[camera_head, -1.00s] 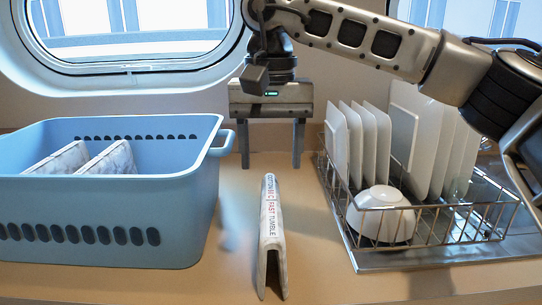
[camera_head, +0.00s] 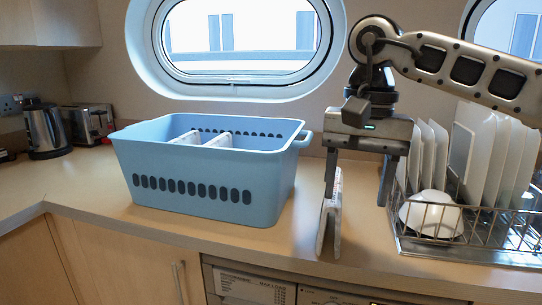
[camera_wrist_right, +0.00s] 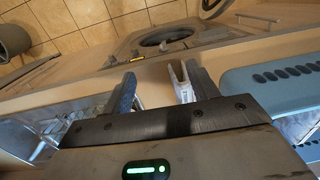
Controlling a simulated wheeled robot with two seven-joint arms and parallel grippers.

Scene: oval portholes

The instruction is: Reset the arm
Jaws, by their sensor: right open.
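My right gripper (camera_head: 359,190) is in the head view, pointing down over the counter between the blue basket and the dish rack. Its two fingers are wide apart and hold nothing. A folded, pale labelled item (camera_head: 329,228) stands like a tent on the counter, near the left finger in the picture. In the right wrist view the open gripper (camera_wrist_right: 163,78) shows the folded item (camera_wrist_right: 181,88) close beside its right-hand finger; I cannot tell whether they touch. My left gripper is not in view.
A blue basket (camera_head: 215,200) with white folded items stands left of the gripper. A wire dish rack (camera_head: 470,245) with plates and a white bowl (camera_head: 432,212) is close on the right. A kettle (camera_head: 46,130) and toaster (camera_head: 88,124) stand far left. The counter's left part is clear.

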